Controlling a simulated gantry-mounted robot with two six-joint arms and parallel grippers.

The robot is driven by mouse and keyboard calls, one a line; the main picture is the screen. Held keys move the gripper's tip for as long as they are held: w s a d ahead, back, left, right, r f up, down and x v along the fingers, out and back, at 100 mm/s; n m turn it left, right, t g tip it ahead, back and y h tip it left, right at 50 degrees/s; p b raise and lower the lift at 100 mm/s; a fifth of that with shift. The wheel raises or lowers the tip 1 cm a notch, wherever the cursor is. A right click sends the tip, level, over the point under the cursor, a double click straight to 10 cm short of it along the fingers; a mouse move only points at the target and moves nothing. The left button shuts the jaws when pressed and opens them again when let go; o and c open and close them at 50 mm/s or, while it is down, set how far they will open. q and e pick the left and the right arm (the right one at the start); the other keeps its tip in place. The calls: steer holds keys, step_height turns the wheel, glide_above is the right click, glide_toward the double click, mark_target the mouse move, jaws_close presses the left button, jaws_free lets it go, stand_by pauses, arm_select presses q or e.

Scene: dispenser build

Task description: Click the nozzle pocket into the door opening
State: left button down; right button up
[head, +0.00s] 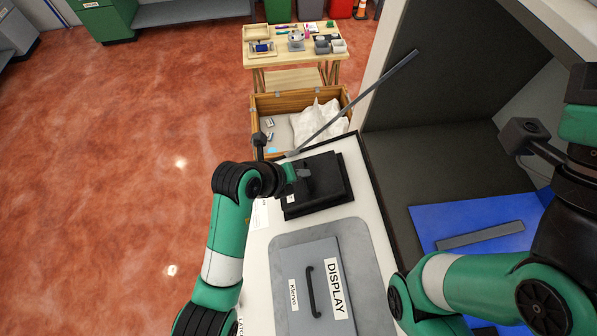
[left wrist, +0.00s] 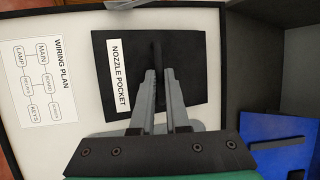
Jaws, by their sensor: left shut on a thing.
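The nozzle pocket (head: 328,180) is a black square piece with a white label, lying at the far end of a white panel (head: 262,237). It also shows in the left wrist view (left wrist: 185,75), with the label readable and a dark upright handle. My left gripper (head: 303,173) is over it, and in the left wrist view its grey fingers (left wrist: 160,88) are shut on that handle. A wider black edge shows under the pocket in the head view. I cannot tell whether the pocket is seated in the door opening. My right gripper (head: 584,84) is cut off at the right edge, fingers unseen.
A grey plate labelled DISPLAY (head: 308,290) with a handle lies nearer. A long grey bar (head: 360,98) slants past the panel's far end. A dark cabinet interior (head: 440,150) and a blue mat (head: 440,220) are right. A wooden crate (head: 262,104) and table (head: 320,58) stand beyond.

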arm_select(q)
steer(key=shift+d+r+p, duration=0.1)
steer(key=shift+d+p, duration=0.05)
steer(key=shift+p, duration=0.3)
stand_by(0.3)
steer(key=shift+a, duration=0.2)
stand_by(0.4)
steer(key=shift+d+f, duration=0.2)
steer(key=shift+f, duration=0.2)
stand_by(1.2)
stand_by(0.4)
steer(key=shift+c, duration=1.8)
jaws_free()
steer(key=shift+a+r, duration=0.1)
steer(key=shift+v, duration=2.85)
